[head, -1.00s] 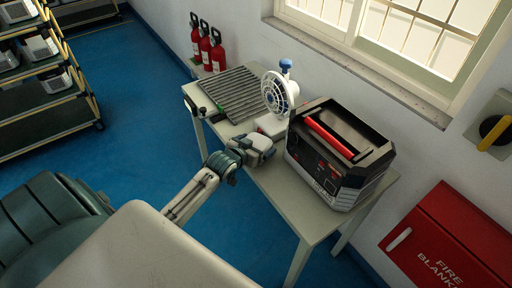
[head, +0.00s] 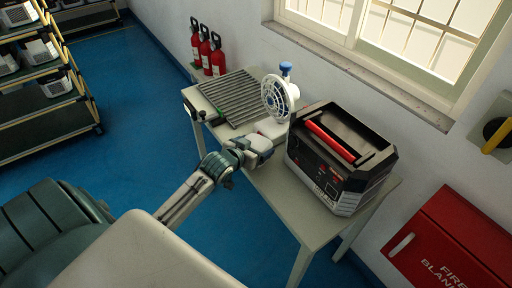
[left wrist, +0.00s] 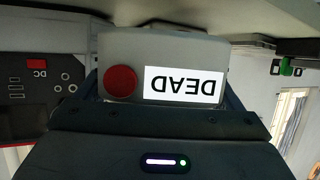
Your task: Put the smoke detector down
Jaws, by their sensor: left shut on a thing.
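My left gripper (head: 264,143) is shut on the smoke detector, at the near edge of the table (head: 297,215), between the fan and the black unit. In the left wrist view the smoke detector (left wrist: 135,52) is a pale grey block with a round red button and a white label reading DEAD, upside down in the picture. It sits between the dark fingers. In the head view only a small white part (head: 270,127) shows beyond the gripper. I cannot tell whether it touches the table top. My right gripper is not in view.
A black power unit (head: 320,174) with a red handle stands close on the right. A white fan (head: 274,97) stands just behind, and a ribbed grey tray (head: 240,101) lies at the back left. Red extinguishers (head: 206,50) stand beyond the table.

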